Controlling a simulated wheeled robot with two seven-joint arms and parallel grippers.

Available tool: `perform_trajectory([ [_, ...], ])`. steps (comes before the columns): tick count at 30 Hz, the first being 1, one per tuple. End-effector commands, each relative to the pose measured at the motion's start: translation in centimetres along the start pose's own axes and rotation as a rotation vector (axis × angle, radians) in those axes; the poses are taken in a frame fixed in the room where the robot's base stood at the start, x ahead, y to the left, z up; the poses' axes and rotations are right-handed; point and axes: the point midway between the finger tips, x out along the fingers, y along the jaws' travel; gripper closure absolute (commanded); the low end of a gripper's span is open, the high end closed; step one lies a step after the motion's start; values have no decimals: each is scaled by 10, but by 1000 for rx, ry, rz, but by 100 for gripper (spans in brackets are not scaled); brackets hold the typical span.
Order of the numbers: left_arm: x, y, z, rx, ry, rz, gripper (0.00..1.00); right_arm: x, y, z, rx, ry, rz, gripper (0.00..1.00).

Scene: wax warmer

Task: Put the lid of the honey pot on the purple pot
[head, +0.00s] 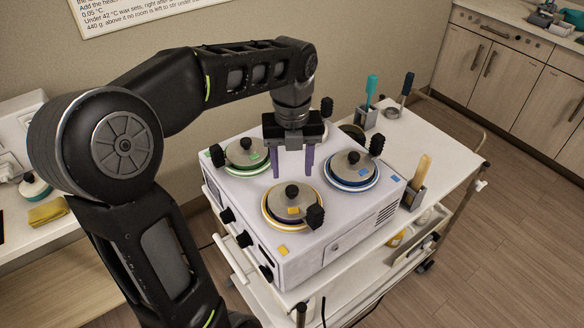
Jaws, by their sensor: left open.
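The honey pot (268,217) is the front well of the white wax warmer, with a yellow ring. Its grey lid (278,207) is on it, with a black knob (292,190), an orange tag and a black side handle (315,216). My left gripper (292,176) points down, open and empty, with its fingers apart just above and behind that knob in the picture. The back well, presumably the purple pot, is mostly hidden behind my gripper; a black handle (327,107) shows there. I cannot tell whether it is covered. My right gripper is out of view.
A green-ringed pot (232,162) at left and a blue-ringed pot (370,184) at right have knobbed lids on. The warmer (300,258) stands on a white trolley (445,150). Holders with spatulas (366,115) stand behind, and a wooden-handled tool (423,168) stands at right.

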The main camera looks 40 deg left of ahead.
Motion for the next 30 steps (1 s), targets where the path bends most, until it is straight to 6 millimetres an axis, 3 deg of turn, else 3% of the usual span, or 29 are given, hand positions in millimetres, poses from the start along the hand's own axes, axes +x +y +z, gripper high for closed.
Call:
perform_trajectory([
  [12, -16, 0, 0, 0, -1, 0, 48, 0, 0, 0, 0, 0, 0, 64],
  [30, -16, 0, 0, 0, 1, 0, 48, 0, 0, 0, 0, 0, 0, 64],
])
